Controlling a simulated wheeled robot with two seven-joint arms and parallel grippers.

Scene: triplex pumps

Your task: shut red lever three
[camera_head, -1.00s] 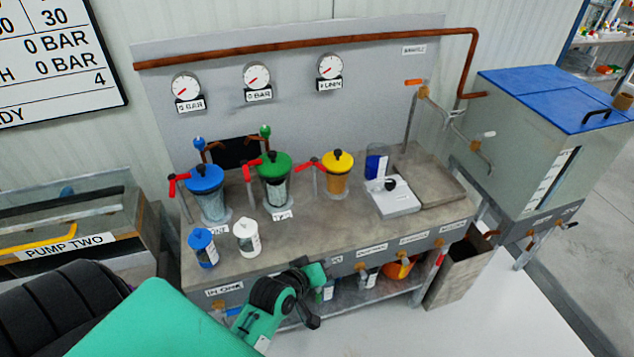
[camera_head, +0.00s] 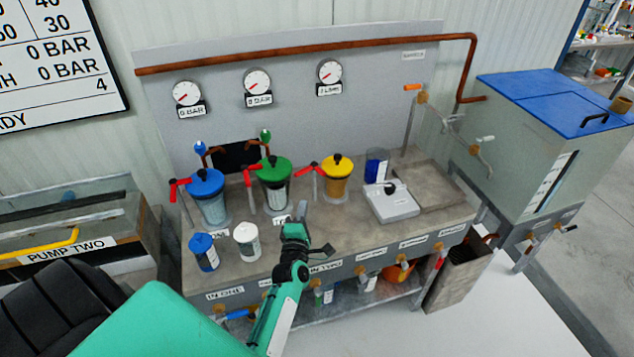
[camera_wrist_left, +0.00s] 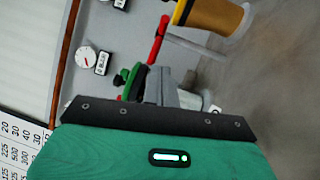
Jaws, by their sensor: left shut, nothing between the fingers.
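Three red levers stand on the grey bench, each left of a canister. The first red lever (camera_head: 179,187) is by the blue-lidded canister (camera_head: 207,197), the second (camera_head: 250,173) by the green-lidded one (camera_head: 274,184). My left gripper (camera_head: 302,211) is shut and empty, above the bench in front of the third lever and apart from it. In the left wrist view, a red lever (camera_wrist_left: 158,40) lies beyond the gripper tips (camera_wrist_left: 163,84). My right gripper is out of view.
A small blue-lidded jar (camera_head: 203,253) and a white jar (camera_head: 247,243) stand at the bench's front left. Gauges (camera_head: 257,82) and a copper pipe (camera_head: 300,47) are on the back panel.

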